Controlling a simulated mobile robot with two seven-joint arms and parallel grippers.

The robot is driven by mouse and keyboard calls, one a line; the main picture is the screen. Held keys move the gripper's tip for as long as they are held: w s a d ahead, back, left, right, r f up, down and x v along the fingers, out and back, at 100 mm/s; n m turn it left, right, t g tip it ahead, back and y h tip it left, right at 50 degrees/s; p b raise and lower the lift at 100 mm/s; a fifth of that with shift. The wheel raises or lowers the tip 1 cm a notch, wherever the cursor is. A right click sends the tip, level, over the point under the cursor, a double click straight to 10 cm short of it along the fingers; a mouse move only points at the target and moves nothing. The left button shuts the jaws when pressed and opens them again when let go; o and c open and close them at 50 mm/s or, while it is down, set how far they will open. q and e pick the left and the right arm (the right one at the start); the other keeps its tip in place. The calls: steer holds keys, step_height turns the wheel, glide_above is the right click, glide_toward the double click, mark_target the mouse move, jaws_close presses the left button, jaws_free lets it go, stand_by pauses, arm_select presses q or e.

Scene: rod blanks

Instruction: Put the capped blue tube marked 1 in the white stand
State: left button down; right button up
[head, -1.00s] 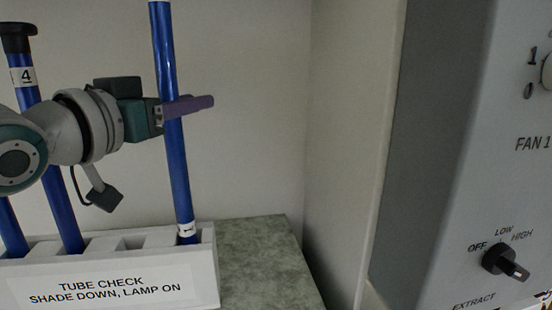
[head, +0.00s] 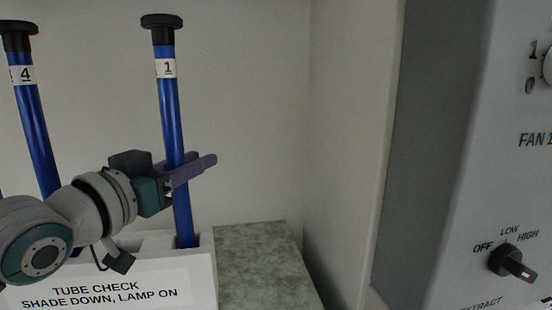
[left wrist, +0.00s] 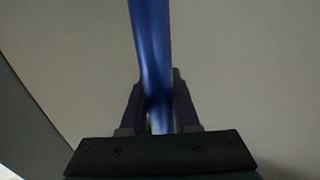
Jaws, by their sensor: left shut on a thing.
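The blue tube marked 1 (head: 172,120) stands nearly upright in the head view. It has a black cap on top and a white label just below it. Its lower end is at the rightmost slot of the white stand (head: 203,285), and the end itself is hidden there. My left gripper (head: 190,170) is shut on the tube at its lower half, above the stand. In the left wrist view the blue tube (left wrist: 152,60) runs between the two dark fingers. My right gripper is not in view.
A capped blue tube marked 4 (head: 34,130) stands at the left, partly behind my left arm. Green speckled counter (head: 260,262) is bare right of the stand. A wall panel is beyond it, and a grey control panel (head: 480,200) with a knob is at the far right.

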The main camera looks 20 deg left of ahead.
arm_select(q)
steer(key=c, duration=0.6)
jaws_free()
steer(key=shift+c, duration=0.2)
steer(key=s, duration=1.2)
steer(key=s+d+f+g, duration=0.2)
steer(key=s+f+g, duration=0.1)
steer(key=f+g, duration=0.15)
steer(key=s+d+f+g, duration=0.2)
steer(key=d+f+g, duration=0.1)
steer(key=f, duration=0.3)
steer(key=s+d+f+g, duration=0.1)
steer(key=s+f+g, duration=0.1)
steer(key=s, duration=0.4)
steer(key=s+d+f+m+g+y, duration=0.1)
steer(key=s+d+f+g, duration=0.1)
steer(key=s+g, duration=0.3)
steer(key=shift+s+d+f+p, duration=0.25)
steer(key=shift+s+p, duration=0.05)
steer(key=shift+s, duration=0.1)
